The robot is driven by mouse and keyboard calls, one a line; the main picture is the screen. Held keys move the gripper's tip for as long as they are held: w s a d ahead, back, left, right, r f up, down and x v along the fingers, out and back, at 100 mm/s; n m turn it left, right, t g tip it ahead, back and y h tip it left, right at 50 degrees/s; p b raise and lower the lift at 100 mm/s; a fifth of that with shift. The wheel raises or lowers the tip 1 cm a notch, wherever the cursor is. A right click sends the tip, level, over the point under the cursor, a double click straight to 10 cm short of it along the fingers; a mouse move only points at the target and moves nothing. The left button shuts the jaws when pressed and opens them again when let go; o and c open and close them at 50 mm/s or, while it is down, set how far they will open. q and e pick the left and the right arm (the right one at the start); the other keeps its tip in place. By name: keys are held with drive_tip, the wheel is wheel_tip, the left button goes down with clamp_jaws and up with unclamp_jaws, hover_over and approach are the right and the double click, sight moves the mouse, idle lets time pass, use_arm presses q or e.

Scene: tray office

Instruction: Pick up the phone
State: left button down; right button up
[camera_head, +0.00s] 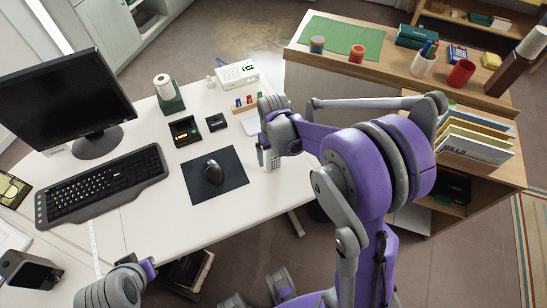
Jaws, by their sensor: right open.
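A small grey object with a keypad-like face, apparently the phone (275,164), is at the right part of the white desk, right by my right gripper. My right gripper (268,156) points down at the desk and is open, its fingers beside the phone. Part of the phone is hidden by the gripper, and I cannot tell whether they touch. My left arm shows at the bottom left, away from the phone; its gripper fingers do not show.
On the white desk (140,225) are a mouse (213,171) on a dark mat (232,163), a keyboard (100,187), a monitor (62,105), a black box (184,131) and a white box (237,74). A wooden shelf unit (385,80) with folders (473,147) stands at the right.

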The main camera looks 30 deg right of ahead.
clamp_jaws()
idle(0.4)
drive_tip(key=shift+r, duration=0.1)
